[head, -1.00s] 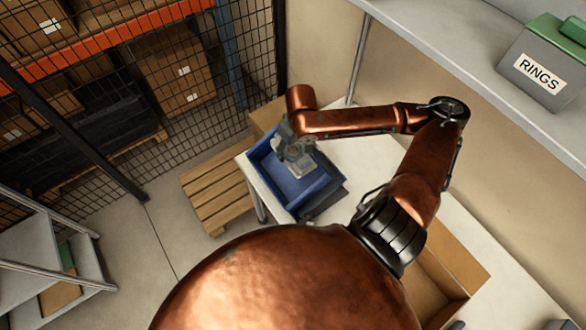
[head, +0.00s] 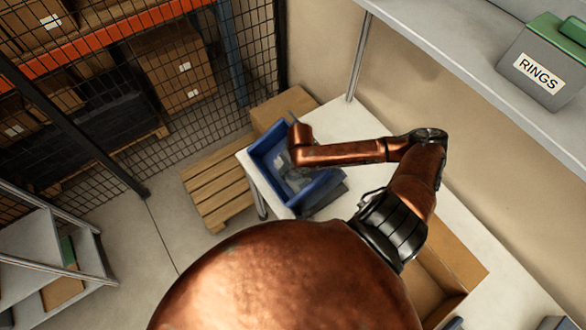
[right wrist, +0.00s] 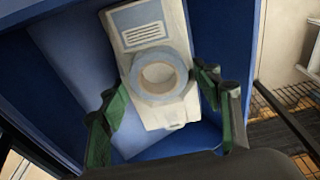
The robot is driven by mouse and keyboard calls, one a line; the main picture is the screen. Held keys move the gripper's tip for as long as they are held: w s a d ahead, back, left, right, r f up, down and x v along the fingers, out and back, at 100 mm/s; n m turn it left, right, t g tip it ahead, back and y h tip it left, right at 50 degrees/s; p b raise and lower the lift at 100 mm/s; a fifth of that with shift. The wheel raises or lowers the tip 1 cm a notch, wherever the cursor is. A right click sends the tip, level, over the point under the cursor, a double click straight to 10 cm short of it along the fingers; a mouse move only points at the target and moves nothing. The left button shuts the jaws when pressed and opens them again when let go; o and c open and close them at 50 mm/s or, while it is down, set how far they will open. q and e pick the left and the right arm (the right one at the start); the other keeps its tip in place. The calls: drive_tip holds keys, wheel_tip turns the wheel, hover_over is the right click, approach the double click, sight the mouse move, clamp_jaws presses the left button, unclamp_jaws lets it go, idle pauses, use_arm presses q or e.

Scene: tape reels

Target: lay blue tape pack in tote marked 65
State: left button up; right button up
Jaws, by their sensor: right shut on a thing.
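The blue tape pack (right wrist: 142,35) is a pale card with a light blue tape ring. In the right wrist view it lies between the two green fingers of my right gripper (right wrist: 160,92), which is shut on it. A blue tote (right wrist: 65,70) surrounds the pack in that view, with the pack over its floor. In the head view the tote (head: 318,187) stands on a white table. My right gripper (head: 294,172) is inside or just over the tote, partly hidden by my copper wrist. No number is readable on the tote. My left gripper is not in view.
A dark grey item (head: 328,200) is beside the tote. A cardboard box (head: 285,108) stands behind it and an open carton (head: 455,262) is at the lower right. A shelf (head: 455,55) holds a bin marked RINGS (head: 540,75). A wooden pallet (head: 215,185) is on the floor.

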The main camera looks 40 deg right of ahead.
sight(296, 173)
drive_tip(key=shift+f, duration=0.25)
drive_tip(key=shift+f, duration=0.35)
drive_tip(key=o, duration=1)
drive_tip(key=shift+r, duration=0.15)
drive_tip(key=shift+w+r, duration=0.1)
drive_tip(key=shift+r, duration=0.3)
drive_tip(key=r, duration=0.4)
drive_tip(key=s+r, duration=0.1)
drive_tip(key=r, duration=0.3)
drive_tip(key=s+r, duration=0.1)
drive_tip(key=r, duration=0.3)
drive_tip(key=shift+b, duration=0.4)
